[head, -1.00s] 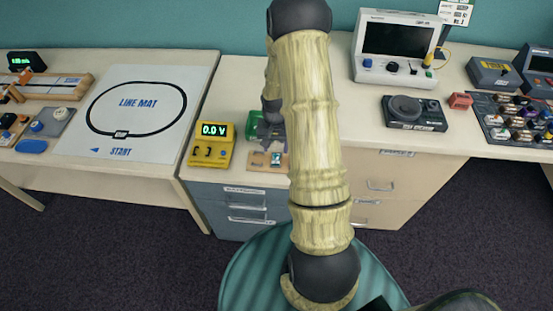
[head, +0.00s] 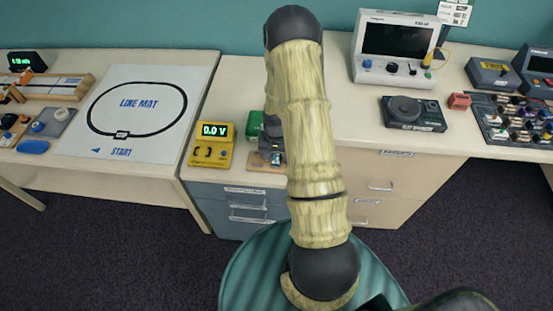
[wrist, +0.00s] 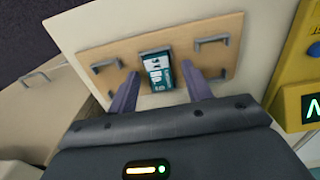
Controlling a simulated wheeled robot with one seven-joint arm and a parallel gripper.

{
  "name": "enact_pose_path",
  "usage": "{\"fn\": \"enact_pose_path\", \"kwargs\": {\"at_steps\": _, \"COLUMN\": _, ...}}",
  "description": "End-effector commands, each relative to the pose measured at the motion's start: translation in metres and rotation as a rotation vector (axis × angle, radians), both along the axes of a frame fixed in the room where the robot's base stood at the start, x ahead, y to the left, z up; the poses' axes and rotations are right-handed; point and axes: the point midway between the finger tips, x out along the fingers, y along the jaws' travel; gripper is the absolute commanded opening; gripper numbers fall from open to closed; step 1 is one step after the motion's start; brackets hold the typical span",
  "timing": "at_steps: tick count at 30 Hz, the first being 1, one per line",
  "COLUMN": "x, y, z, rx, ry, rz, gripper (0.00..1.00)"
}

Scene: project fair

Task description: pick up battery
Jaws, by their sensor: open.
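The battery (wrist: 157,72) is a small white and teal block on a tan wooden board (wrist: 107,52) in the wrist view. In the head view a bit of the battery (head: 276,159) shows just below my gripper (head: 271,147), largely hidden by my arm. My gripper is open in the wrist view (wrist: 160,79), with one finger on each side of the battery. The fingers look apart from it, and nothing is held. I cannot tell the exact height of the fingertips over the board.
Metal brackets (wrist: 212,41) stand on the board around the battery. A yellow meter (head: 211,146) reading 0.0 V stands beside the board, and a green object (head: 254,125) is behind. The line mat (head: 135,110) is on the left table.

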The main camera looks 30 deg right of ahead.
Motion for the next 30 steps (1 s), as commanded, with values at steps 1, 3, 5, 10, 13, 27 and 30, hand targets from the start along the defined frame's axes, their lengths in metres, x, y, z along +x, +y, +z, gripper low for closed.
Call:
{"fn": "enact_pose_path", "kwargs": {"at_steps": 1, "x": 0.0, "y": 0.0, "z": 0.0, "rx": 0.0, "ry": 0.0, "rz": 0.0, "gripper": 0.49}}
{"fn": "enact_pose_path", "kwargs": {"at_steps": 3, "x": 0.0, "y": 0.0, "z": 0.0, "rx": 0.0, "ry": 0.0, "rz": 0.0, "gripper": 0.49}}
{"fn": "enact_pose_path", "kwargs": {"at_steps": 5, "x": 0.0, "y": 0.0, "z": 0.0, "rx": 0.0, "ry": 0.0, "rz": 0.0, "gripper": 0.49}}
{"fn": "enact_pose_path", "kwargs": {"at_steps": 10, "x": 0.0, "y": 0.0, "z": 0.0, "rx": 0.0, "ry": 0.0, "rz": 0.0, "gripper": 0.36}}
{"fn": "enact_pose_path", "kwargs": {"at_steps": 13, "x": 0.0, "y": 0.0, "z": 0.0, "rx": 0.0, "ry": 0.0, "rz": 0.0, "gripper": 0.16}}
{"fn": "enact_pose_path", "kwargs": {"at_steps": 27, "x": 0.001, "y": 0.0, "z": 0.007, "rx": 0.0, "ry": -0.002, "rz": -0.001, "gripper": 0.01}}
{"fn": "enact_pose_path", "kwargs": {"at_steps": 30, "x": 0.001, "y": 0.0, "z": 0.017, "rx": -0.001, "ry": -0.003, "rz": -0.002, "gripper": 0.01}}
